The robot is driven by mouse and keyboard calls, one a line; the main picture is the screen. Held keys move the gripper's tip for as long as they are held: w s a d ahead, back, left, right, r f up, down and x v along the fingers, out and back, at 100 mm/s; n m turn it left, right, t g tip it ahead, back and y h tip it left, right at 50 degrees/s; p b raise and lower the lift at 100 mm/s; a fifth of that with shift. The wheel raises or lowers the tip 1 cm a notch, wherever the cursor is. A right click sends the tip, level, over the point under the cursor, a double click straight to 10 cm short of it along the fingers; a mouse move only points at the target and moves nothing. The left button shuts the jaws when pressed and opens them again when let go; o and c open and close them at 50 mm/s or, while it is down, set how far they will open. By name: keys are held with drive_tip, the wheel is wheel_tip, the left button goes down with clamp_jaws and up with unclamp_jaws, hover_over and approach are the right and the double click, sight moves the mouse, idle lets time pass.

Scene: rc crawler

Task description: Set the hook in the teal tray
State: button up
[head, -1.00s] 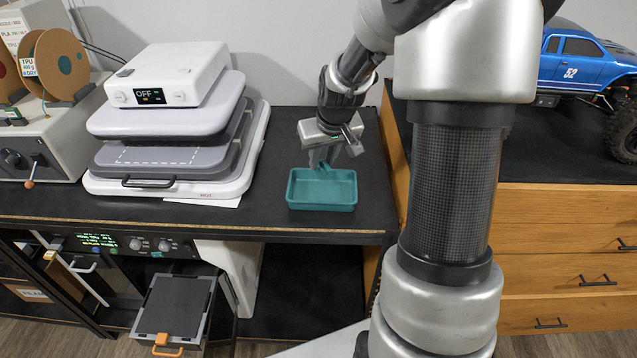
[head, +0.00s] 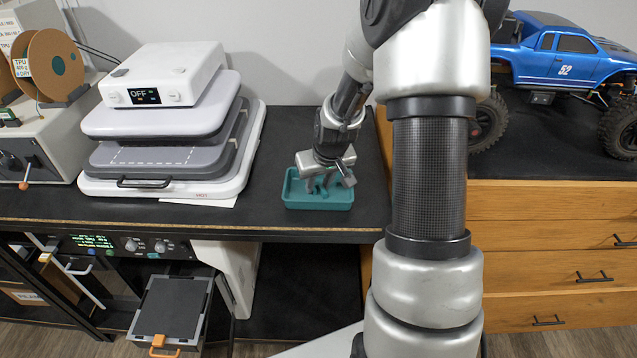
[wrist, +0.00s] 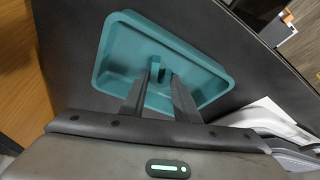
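The teal tray (head: 318,202) is a shallow open box near the front edge of the black bench. In the wrist view the tray (wrist: 113,50) fills the upper middle, tilted in the picture. My gripper (head: 322,186) points down over the tray, with its fingertips inside the outline of the rim.
A heat press (head: 165,120) with a display reading OFF stands left of the tray. A blue toy truck (head: 565,60) is on the wooden drawer unit (head: 560,210) to the right. Bare bench top (head: 258,212) lies between press and tray. Filament spools (head: 53,65) stand far left.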

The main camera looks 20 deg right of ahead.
drive_tip(key=shift+o, duration=1.4)
drive_tip(key=shift+r, duration=0.25)
drive_tip(key=p+v, duration=0.1)
drive_tip(key=v, duration=1.1)
